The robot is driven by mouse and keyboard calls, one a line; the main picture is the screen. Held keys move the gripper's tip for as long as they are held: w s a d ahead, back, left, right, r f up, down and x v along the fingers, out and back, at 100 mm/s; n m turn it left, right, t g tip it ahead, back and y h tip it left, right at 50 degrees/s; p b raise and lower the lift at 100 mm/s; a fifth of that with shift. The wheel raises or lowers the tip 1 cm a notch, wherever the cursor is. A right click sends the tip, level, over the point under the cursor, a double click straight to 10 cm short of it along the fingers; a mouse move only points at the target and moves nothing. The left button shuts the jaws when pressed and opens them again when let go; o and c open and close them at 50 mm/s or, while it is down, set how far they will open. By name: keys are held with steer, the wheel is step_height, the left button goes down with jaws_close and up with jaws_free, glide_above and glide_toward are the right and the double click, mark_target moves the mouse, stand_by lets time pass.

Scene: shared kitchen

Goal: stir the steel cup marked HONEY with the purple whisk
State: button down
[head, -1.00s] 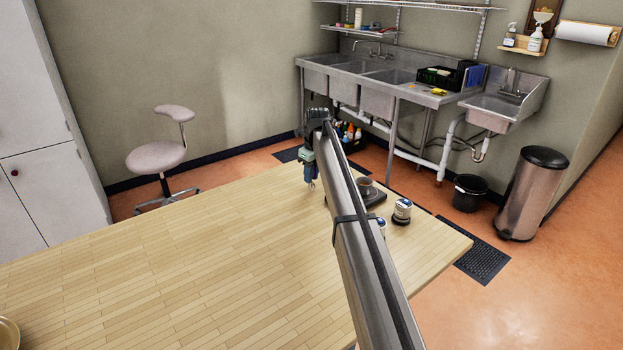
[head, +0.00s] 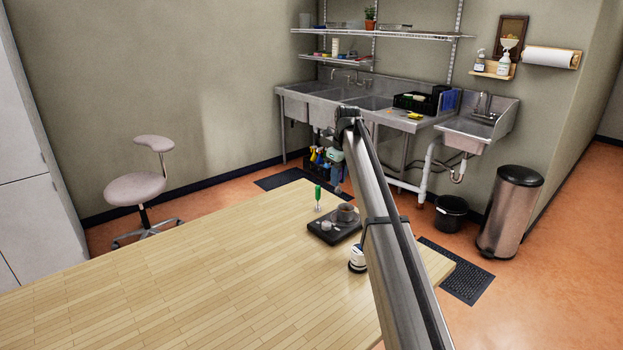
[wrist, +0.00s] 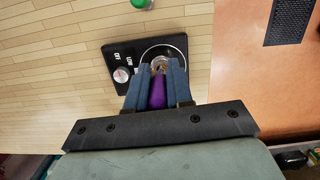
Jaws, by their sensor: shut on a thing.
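In the wrist view my gripper (wrist: 158,70) is shut on the purple whisk (wrist: 157,94), whose purple handle lies between the fingers. The whisk's metal end points down over a round vessel on a black hot plate (wrist: 178,42). In the head view my gripper (head: 337,172) is above the cup (head: 346,213) on the hot plate (head: 325,236). The whisk is not clear there. I cannot tell whether its tip is inside the cup. No HONEY marking is readable on it.
A green-handled tool (head: 318,194) stands upright on the wooden table (head: 190,275), left of the hot plate; its green top also shows in the wrist view (wrist: 139,3). A white labelled container (head: 357,258) stands near the arm. The table's left side is clear.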

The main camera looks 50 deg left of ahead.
steer(key=shift+n, duration=0.8)
steer(key=d, duration=0.4)
steer(key=shift+s+f, duration=0.1)
steer(key=shift+f, duration=0.15)
steer(key=shift+f, duration=0.1)
steer(key=shift+f, duration=0.1)
steer(key=shift+f, duration=3.05)
steer(key=shift+s+f, duration=0.15)
